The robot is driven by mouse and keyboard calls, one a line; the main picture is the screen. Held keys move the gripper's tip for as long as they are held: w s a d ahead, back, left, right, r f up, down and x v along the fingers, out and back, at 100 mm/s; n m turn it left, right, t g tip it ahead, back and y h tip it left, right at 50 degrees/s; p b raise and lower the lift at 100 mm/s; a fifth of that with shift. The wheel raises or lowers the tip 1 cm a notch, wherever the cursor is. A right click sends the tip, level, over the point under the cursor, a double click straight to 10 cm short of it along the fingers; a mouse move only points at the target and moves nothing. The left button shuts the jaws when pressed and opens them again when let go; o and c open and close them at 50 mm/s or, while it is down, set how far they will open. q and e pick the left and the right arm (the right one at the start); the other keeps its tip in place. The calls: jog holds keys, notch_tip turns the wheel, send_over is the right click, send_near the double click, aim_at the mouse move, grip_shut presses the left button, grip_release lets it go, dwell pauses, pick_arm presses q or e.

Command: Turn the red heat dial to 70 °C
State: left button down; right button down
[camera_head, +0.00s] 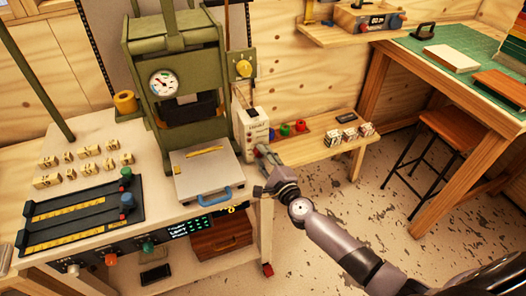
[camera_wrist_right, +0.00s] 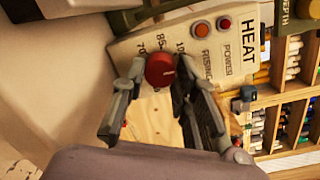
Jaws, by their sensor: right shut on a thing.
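The cream heat box (camera_head: 253,127) stands to the right of the green press. In the right wrist view, the box (camera_wrist_right: 130,48) reads HEAT, with scale numbers 70, 85 and a partly covered 100 around the red dial (camera_wrist_right: 160,69). My right gripper (camera_wrist_right: 159,72) has one finger on each side of the dial and is shut on it. In the head view this gripper (camera_head: 262,152) reaches the low front of the box, and its fingers largely hide the dial. I cannot tell which number the dial points to. My left gripper is not in view.
An orange lamp (camera_wrist_right: 202,30) and a red lamp (camera_wrist_right: 224,24) sit on the box above the dial. The green press (camera_head: 175,80) with its blue-handled plate (camera_head: 205,172) stands left of my right gripper. A low wooden shelf (camera_head: 318,148) with small items is to the right.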

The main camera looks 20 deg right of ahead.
jog(key=n+p, duration=0.4)
jog(key=n, duration=0.2)
jog(key=shift+r+h+p, duration=0.2)
jog(key=shift+h+p, duration=0.2)
jog(key=n+p, duration=0.2)
jog(key=n, duration=0.1)
jog(key=shift+a, duration=0.1)
jog(key=n+p, duration=0.1)
jog(key=n, duration=0.2)
jog(key=shift+g+h, duration=0.3)
jog(key=shift+h, duration=0.1)
jog(key=shift+a+n+p, duration=0.1)
jog(key=shift+n+p, duration=0.55)
jog(key=shift+n, duration=0.55)
jog(key=n, duration=0.2)
jog(key=shift+n+h+p, duration=0.3)
jog(key=n, duration=0.3)
jog(key=shift+a+f, duration=0.1)
jog(key=shift+n+h, duration=0.3)
jog(key=shift+n, duration=1.1)
